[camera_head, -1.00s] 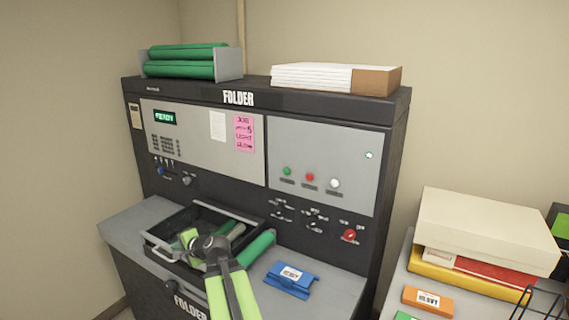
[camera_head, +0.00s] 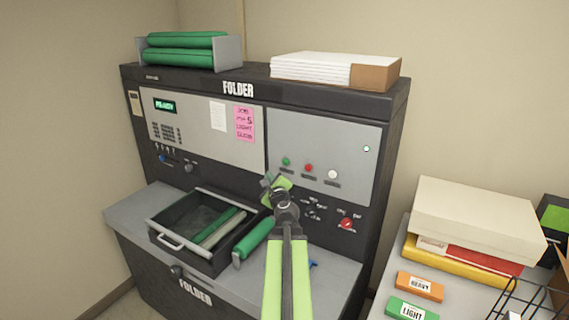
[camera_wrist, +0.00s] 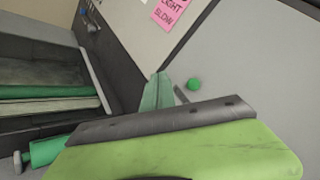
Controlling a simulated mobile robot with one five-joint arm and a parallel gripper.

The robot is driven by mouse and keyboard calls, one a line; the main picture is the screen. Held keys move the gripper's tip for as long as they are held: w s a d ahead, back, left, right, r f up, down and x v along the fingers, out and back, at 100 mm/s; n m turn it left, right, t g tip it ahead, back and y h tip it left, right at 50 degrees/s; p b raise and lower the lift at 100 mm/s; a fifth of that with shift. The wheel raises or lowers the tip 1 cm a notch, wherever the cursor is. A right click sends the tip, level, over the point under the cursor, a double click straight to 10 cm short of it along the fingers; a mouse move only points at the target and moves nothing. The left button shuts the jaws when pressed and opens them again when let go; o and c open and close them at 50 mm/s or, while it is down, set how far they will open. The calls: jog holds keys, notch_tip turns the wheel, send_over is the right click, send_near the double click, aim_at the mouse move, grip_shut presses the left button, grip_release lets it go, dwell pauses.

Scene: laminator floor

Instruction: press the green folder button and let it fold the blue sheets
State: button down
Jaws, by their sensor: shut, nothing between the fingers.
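The green button (camera_head: 286,161) is on the grey right panel of the folder (camera_head: 340,110), left of a red and a white button. It also shows in the wrist view (camera_wrist: 194,85), just right of the fingertips. My gripper (camera_head: 268,182) is shut and empty, in front of the panel, a little below and left of the green button. I cannot tell whether it touches the panel. A blue piece (camera_head: 313,264) on the folder's ledge is mostly hidden behind my arm. No clear blue sheets show.
An open drawer (camera_head: 172,240) holds green and pale rolls, and another green roll (camera_head: 253,240) lies beside it. The display (camera_head: 165,106) reads READY. A red knob (camera_head: 346,223) sits lower right. A side table holds boxes and orange and green labelled blocks.

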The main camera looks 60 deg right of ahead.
aim_at(286, 162)
jog(key=d, duration=0.8)
jog(key=shift+d, duration=0.35)
jog(key=shift+d, duration=0.1)
dwell(1.7)
jog(key=shift+d, duration=0.35)
